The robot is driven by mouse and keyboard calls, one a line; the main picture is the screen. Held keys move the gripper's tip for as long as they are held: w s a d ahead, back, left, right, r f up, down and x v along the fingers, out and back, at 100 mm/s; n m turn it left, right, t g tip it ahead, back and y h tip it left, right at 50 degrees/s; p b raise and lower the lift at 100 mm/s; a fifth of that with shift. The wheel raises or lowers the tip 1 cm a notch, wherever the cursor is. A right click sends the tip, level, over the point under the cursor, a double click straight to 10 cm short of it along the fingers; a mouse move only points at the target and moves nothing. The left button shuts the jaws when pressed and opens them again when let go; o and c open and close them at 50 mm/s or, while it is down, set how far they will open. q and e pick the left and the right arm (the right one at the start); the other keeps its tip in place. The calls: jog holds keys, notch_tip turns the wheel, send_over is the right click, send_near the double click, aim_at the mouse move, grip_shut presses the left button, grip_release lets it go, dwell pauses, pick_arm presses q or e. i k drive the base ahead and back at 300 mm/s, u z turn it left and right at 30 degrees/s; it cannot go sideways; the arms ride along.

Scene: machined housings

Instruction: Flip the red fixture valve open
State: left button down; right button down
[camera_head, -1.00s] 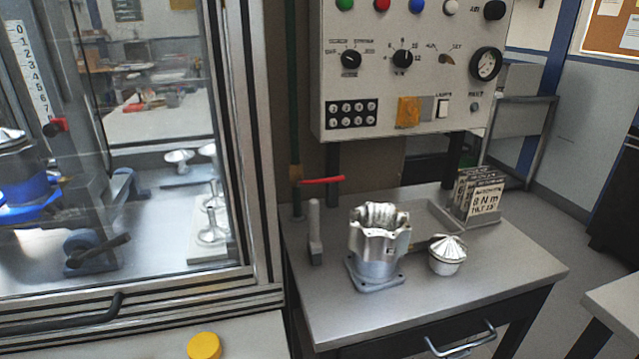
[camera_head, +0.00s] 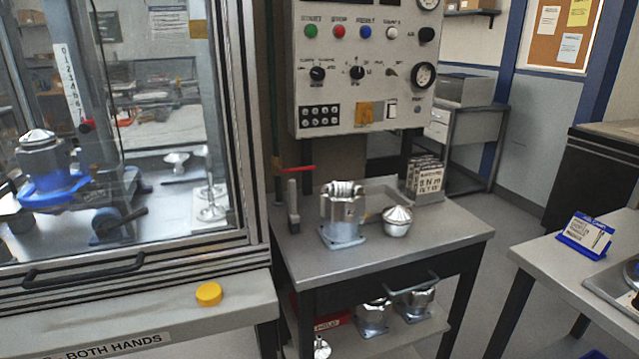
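A red valve lever (camera_head: 296,168) sticks out to the right, roughly level, from a vertical pipe (camera_head: 271,120) at the left rear of the small metal table. The lever lies across the pipe. A smaller red part (camera_head: 86,126) shows behind the glass of the cabinet at the left, beside the number scale; I cannot tell exactly what it is. Neither of my grippers is in view, and nothing touches the lever.
The metal table (camera_head: 420,235) carries a machined housing (camera_head: 341,215), a domed part (camera_head: 397,221), an upright grey object (camera_head: 293,205) and a sign stand. A control panel (camera_head: 362,75) hangs above. The cabinet ledge has a yellow button (camera_head: 208,294). Another table (camera_head: 560,270) stands at right.

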aim_at(280, 170)
jog(key=z, duration=0.3)
jog(key=i, duration=1.05)
jog(key=u, duration=0.75)
